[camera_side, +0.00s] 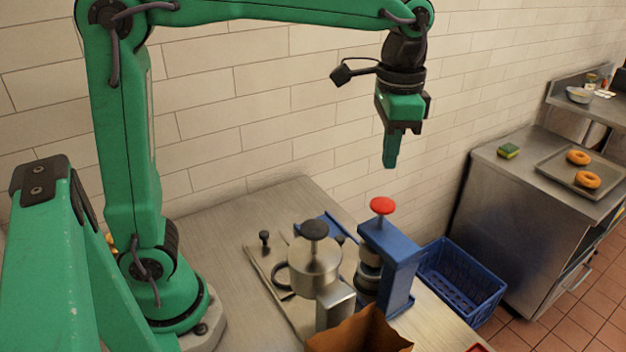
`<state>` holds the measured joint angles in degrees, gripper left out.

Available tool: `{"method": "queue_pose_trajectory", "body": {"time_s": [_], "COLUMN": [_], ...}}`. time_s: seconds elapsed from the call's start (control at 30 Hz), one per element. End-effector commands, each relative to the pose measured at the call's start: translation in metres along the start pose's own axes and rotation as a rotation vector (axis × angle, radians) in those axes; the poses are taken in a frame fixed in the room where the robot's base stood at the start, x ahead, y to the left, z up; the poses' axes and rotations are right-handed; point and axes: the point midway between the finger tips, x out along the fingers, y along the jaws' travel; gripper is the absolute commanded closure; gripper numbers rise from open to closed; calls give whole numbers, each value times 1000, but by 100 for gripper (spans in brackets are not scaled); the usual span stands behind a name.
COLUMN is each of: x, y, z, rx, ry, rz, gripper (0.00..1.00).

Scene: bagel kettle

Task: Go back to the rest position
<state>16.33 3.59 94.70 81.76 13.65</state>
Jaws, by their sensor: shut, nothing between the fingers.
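My gripper (390,164) hangs from my green arm, pointing down, high above the steel table (225,235). Its green fingers are together with nothing between them. It is apart from everything below it. Beneath it, a little left, stands a blue stand with a red knob (382,206) on top. A steel pot with a black knob (314,255) stands to the left of the blue stand.
A brown paper bag or box (360,333) is at the front edge. A blue crate (460,278) sits right of the table. A tiled wall stands behind.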

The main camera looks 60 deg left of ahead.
Motion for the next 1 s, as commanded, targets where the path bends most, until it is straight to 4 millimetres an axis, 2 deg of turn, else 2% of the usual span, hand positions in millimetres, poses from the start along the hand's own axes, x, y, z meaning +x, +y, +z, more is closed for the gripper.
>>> {"method": "queue_pose_trajectory", "body": {"time_s": [0.37,0.57,0.77,1.0], "x": [-3,-4,-6,-1], "y": [0,-3,-9,-17], "z": [0,8,31,74], "rx": [0,-19,-79,-188], "ry": [1,19,73,174], "rz": [0,-5,-18,-44], "gripper": [100,100,100,100]}}
